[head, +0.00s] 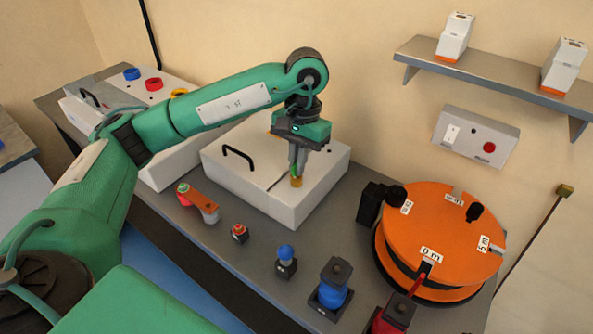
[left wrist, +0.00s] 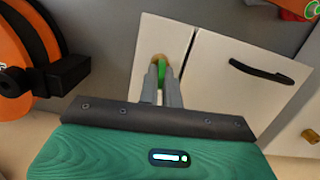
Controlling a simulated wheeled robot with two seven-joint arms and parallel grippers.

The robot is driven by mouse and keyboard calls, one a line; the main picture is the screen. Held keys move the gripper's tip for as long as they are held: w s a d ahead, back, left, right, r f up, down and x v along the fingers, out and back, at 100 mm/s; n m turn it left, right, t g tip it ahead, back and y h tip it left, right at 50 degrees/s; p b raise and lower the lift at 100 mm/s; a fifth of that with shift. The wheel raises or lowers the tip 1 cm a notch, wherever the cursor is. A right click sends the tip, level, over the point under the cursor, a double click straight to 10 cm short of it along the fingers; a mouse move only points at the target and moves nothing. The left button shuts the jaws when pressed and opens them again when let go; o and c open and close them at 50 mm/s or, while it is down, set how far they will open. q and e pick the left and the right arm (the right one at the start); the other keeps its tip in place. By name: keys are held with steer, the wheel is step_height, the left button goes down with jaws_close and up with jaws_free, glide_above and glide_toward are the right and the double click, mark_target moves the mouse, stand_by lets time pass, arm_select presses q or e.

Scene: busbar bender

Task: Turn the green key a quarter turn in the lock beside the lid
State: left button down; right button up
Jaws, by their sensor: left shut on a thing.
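The white box (head: 315,185) stands on the grey bench, with its lid (head: 235,172) and the lid's black handle (head: 238,152) at the left. The lid looks closed in the left wrist view (left wrist: 235,90). A brass lock (head: 296,182) sits on the box top beside the lid. My left gripper (head: 297,172) points down over the lock. In the left wrist view its fingers are shut on the green key (left wrist: 161,74), right at the brass lock (left wrist: 158,57). The fingers hide part of the key, so its depth and turn angle are unclear. My right gripper is out of view.
An orange drum (head: 440,230) stands right of the box, with a black block (head: 370,203) between. A shelf (head: 490,70) hangs above.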

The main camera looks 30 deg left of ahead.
arm_select(q)
steer(key=shift+f+m+b, duration=0.35)
steer(key=shift+m+b, duration=0.25)
steer(key=shift+b, duration=0.45)
steer(key=shift+r+m, duration=0.15)
steer(key=shift+m, duration=0.35)
steer(key=c, duration=1.8)
jaws_free()
steer(key=shift+s+r, duration=0.1)
steer(key=shift+r, duration=0.1)
steer(key=shift+o, duration=1.4)
